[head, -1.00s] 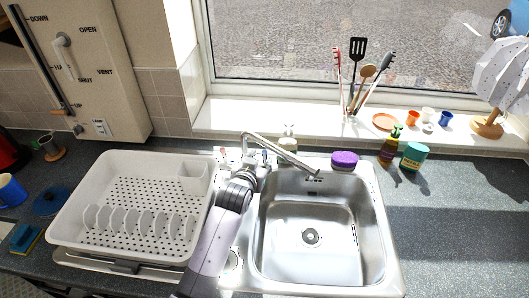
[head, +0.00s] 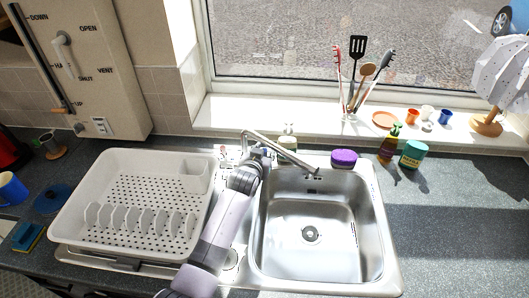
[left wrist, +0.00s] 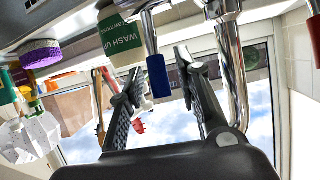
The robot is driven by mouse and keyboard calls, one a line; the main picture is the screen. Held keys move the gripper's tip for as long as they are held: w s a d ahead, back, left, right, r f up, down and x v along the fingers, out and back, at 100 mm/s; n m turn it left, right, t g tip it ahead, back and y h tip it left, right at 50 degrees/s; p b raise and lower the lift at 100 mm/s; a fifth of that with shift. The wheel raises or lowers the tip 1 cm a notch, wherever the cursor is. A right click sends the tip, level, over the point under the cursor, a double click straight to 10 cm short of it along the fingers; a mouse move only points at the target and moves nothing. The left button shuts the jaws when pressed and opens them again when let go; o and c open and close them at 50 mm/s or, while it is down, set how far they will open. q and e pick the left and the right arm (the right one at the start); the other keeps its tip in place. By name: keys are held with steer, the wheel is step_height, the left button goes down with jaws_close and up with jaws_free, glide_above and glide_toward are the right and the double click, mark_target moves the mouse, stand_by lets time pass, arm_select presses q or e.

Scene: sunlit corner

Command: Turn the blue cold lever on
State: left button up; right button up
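The cold lever is a blue-ended handle (left wrist: 157,77) on a chrome stem beside the tap (head: 283,150). In the left wrist view it hangs between the two spread fingers of my left gripper (left wrist: 159,65), with no clear contact on either side. In the head view my left gripper (head: 259,154) is at the base of the tap, and the arm mostly hides the blue lever there. The red lever (left wrist: 314,40) is at the right edge of the left wrist view and on the tap's left side in the head view (head: 222,150). My right gripper is not in view.
The steel sink (head: 310,258) is right of my arm, the white dish rack (head: 75,205) left. A wash-up bottle (left wrist: 122,45) stands close behind the blue lever. A purple sponge (head: 344,158) lies behind the sink. The counter right of the sink is mostly clear.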

arm_select(q)
jaws_close()
stand_by(0.6)
